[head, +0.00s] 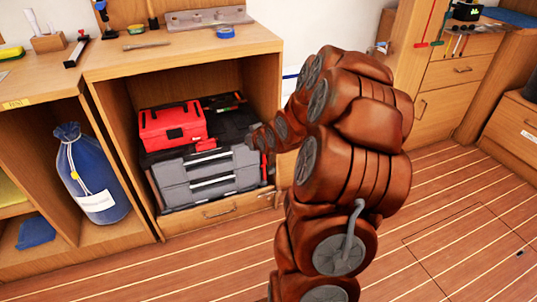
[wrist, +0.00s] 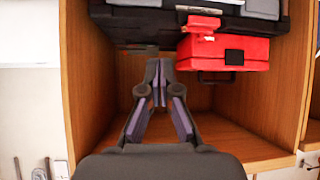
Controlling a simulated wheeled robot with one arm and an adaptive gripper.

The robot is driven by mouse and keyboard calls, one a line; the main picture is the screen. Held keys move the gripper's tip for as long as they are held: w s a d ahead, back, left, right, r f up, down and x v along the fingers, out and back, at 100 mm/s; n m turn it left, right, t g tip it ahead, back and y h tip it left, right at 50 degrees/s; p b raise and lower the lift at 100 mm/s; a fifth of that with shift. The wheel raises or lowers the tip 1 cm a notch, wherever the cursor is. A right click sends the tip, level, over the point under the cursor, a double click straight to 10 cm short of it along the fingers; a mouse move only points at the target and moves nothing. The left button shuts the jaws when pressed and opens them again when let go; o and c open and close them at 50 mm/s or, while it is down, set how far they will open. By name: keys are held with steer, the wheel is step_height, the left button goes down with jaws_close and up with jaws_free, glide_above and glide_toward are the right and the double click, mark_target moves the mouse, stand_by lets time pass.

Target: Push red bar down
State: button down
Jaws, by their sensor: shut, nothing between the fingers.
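A red toolbox (head: 172,122) sits on top of a grey and black tool case (head: 207,175) inside the open cabinet. In the wrist view the scene looks upside down, with the red toolbox (wrist: 250,50) at upper right. A thin red rod (head: 428,22) stands upright against the drawer unit at upper right of the head view. I cannot tell which of these red things holds the bar. My gripper (wrist: 158,68) is shut and empty in the wrist view, pointing into the cabinet beside the red toolbox, apart from it. In the head view I cannot clearly make out its fingers.
The cabinet's wooden side walls (wrist: 88,85) close in on the left and right of my gripper. A blue bag (head: 90,175) stands in the left compartment. The worktop (head: 180,55) carries a blue tape roll (head: 224,32) and tools.

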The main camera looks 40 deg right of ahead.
steer(key=s+d+f+m+t+h+b, duration=0.1)
steer(key=d+f+m+t+h+b, duration=0.1)
steer(key=d+f+b, duration=0.5)
steer(key=d+f+t+h, duration=0.1)
steer(key=d, duration=0.4)
steer(key=shift+d+f+t+b, duration=0.3)
steer(key=w+d+f+b, duration=0.3)
steer(key=w+f+b, duration=0.2)
steer(key=w, duration=0.4)
steer(key=shift+d+f, duration=0.35)
steer(key=shift+f, duration=0.4)
